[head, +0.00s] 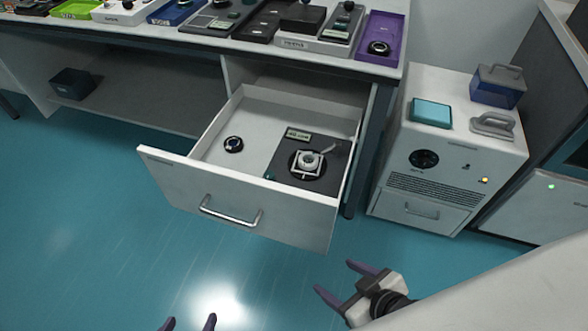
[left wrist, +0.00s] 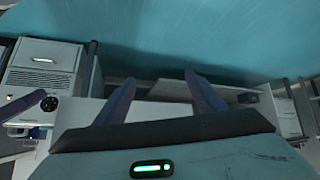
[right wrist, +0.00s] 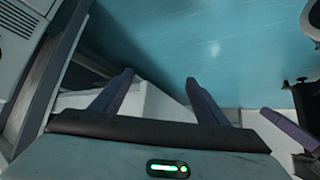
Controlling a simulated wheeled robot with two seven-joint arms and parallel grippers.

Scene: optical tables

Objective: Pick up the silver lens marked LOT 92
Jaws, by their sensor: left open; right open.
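An open drawer (head: 165,180) holds a round dark-rimmed lens (head: 233,144) on its bare floor at the left. At its right, a pale ring-shaped piece (head: 308,160) sits in a light mount on a dark base (head: 285,172), with a small label (head: 298,134) behind it. I cannot read any lot marking, so I cannot tell which is LOT 92. My left gripper (head: 188,322) is open and empty at the bottom edge, in front of the drawer; its fingers also show in the left wrist view (left wrist: 159,80). My right gripper (head: 334,278) is open and empty, right of the drawer front.
The bench top (head: 290,59) above carries several trays and devices, including a purple tray (head: 375,58) with a dark round lens. A white cabinet (head: 446,150) stands right of the drawer, with a teal box (head: 430,112) on top. The floor before the drawer is clear.

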